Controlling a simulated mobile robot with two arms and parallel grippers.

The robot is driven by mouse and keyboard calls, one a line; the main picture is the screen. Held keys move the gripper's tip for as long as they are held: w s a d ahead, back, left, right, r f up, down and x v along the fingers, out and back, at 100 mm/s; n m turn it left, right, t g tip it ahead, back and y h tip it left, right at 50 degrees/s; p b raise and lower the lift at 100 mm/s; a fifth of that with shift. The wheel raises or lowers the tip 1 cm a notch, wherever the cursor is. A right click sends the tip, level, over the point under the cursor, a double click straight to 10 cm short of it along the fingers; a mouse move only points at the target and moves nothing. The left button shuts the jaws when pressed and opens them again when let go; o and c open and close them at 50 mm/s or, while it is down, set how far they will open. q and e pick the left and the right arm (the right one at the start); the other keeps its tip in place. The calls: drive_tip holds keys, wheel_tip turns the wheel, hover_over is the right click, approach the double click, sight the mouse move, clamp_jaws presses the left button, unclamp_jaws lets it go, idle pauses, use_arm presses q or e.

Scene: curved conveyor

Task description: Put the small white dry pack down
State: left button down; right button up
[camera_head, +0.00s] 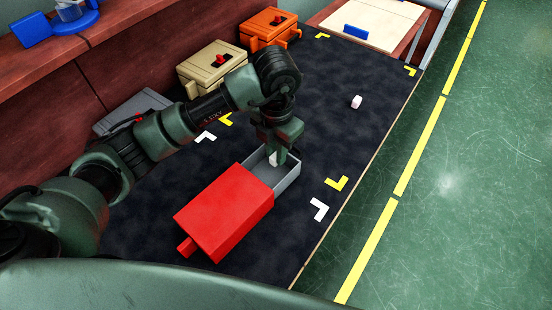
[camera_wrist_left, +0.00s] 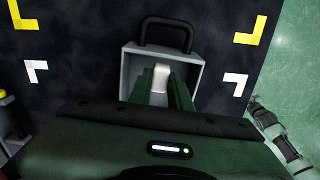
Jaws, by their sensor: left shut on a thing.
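My left gripper (camera_head: 277,158) points down over the open grey drawer (camera_head: 290,176) of a red box (camera_head: 225,212). It is shut on a small white pack (camera_head: 273,159), which shows between the green fingers. In the left wrist view the pack (camera_wrist_left: 161,78) stands out past the fingertips (camera_wrist_left: 162,84), inside the outline of the grey drawer (camera_wrist_left: 195,58). I cannot tell whether it touches the drawer floor. My right gripper is not in view.
Another small white item (camera_head: 356,102) lies on the dark belt at right. Beige (camera_head: 213,68), orange (camera_head: 268,29) and grey (camera_head: 131,110) boxes line the left edge. Yellow and white corner marks lie around the drawer. A black handle (camera_wrist_left: 167,30) rises at the drawer's end.

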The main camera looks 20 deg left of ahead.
use_arm(q)
drive_tip(key=shift+f, duration=1.75)
drive_tip(key=shift+f, duration=0.2)
drive_tip(key=c, duration=1.3)
unclamp_jaws()
drive_tip(key=shift+r, duration=0.1)
wheel_tip(320, 180, up, 12)
drive_tip(key=shift+r, duration=0.15)
